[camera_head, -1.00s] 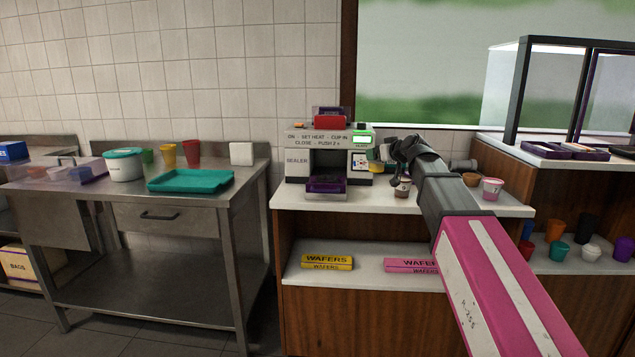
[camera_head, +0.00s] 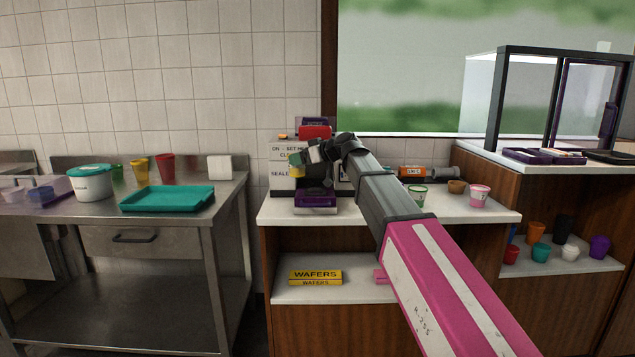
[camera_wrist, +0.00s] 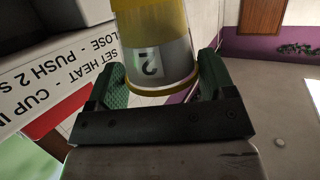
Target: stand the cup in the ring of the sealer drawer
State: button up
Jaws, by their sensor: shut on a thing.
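A yellow cup (camera_wrist: 150,22) with a pale band marked "2" sits between the two green-padded fingers of my gripper (camera_wrist: 162,75) in the wrist view. My gripper is shut on it. In the head view my gripper (camera_head: 312,154) is in front of the sealer (camera_head: 283,184), with the yellow cup (camera_head: 297,171) at its left side, above the drawer. The purple sealer drawer (camera_head: 316,201) sticks out at the sealer's front. My gripper and arm hide much of the sealer's front, and I cannot see the ring clearly.
A green-marked cup (camera_head: 417,196), a pink cup (camera_head: 479,197) and a brown cup (camera_head: 457,186) stand on the counter (camera_head: 390,211) at right. An orange item (camera_head: 412,171) lies behind them. A teal tray (camera_head: 168,198) is on the steel table at left.

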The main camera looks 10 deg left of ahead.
jog(key=shift+w+d+f, duration=0.8)
jog(key=shift+d+f, duration=0.05)
jog(key=shift+f, duration=0.5)
jog(key=shift+w+d+f, duration=0.8)
jog(key=shift+f, duration=0.55)
jog(key=shift+w+d+f, duration=0.8)
jog(key=shift+d+f, duration=0.05)
jog(key=shift+f, duration=0.5)
jog(key=o, duration=1.1)
jog(key=shift+f, duration=0.1)
jog(key=shift+c, duration=0.2)
jog(key=v, duration=1.2)
